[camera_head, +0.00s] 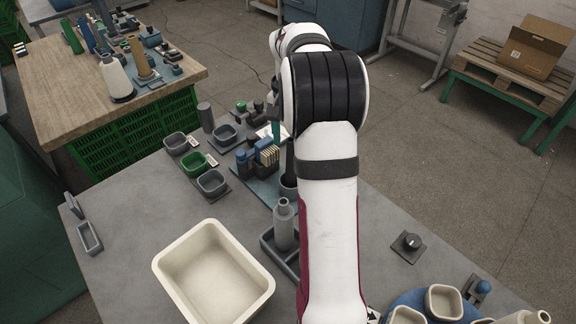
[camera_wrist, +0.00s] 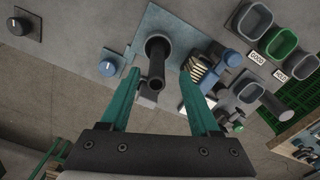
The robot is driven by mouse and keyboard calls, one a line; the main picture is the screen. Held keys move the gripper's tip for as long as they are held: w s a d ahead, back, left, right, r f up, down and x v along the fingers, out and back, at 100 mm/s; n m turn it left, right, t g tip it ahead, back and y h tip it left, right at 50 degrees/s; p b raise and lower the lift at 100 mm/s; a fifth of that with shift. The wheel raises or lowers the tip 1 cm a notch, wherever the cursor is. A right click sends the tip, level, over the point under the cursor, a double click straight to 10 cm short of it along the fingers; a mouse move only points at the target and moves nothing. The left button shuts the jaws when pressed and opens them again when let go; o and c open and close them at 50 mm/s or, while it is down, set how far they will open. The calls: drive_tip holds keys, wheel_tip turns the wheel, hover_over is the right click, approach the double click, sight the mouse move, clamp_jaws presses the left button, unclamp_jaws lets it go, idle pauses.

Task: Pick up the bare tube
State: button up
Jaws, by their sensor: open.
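A bare dark grey tube (camera_wrist: 156,68) stands in a round grey holder on a blue-grey plate, seen almost end-on in the wrist view. My gripper (camera_wrist: 159,73) is open, with its two teal fingers on either side of the tube and a gap showing on each side. In the head view the dark tube (camera_head: 289,160) rises from its grey cup (camera_head: 288,188), partly hidden by my arm. My gripper is mostly hidden behind the arm there.
Beside the tube stand a block of pale strips (camera_head: 267,156) and a blue-capped item (camera_head: 242,158). A grey bottle (camera_head: 283,225) stands in a grey tray in front. Small bins (camera_head: 211,183) lie left, and a large cream bin (camera_head: 172,266) is nearer. A black knob (camera_head: 411,241) is right.

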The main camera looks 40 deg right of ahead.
drive_tip(key=f, duration=0.5)
drive_tip(key=shift+s+d+f, duration=0.15)
drive_tip(key=shift+s+f, duration=0.05)
drive_tip(key=shift+f, duration=0.15)
clamp_jaws()
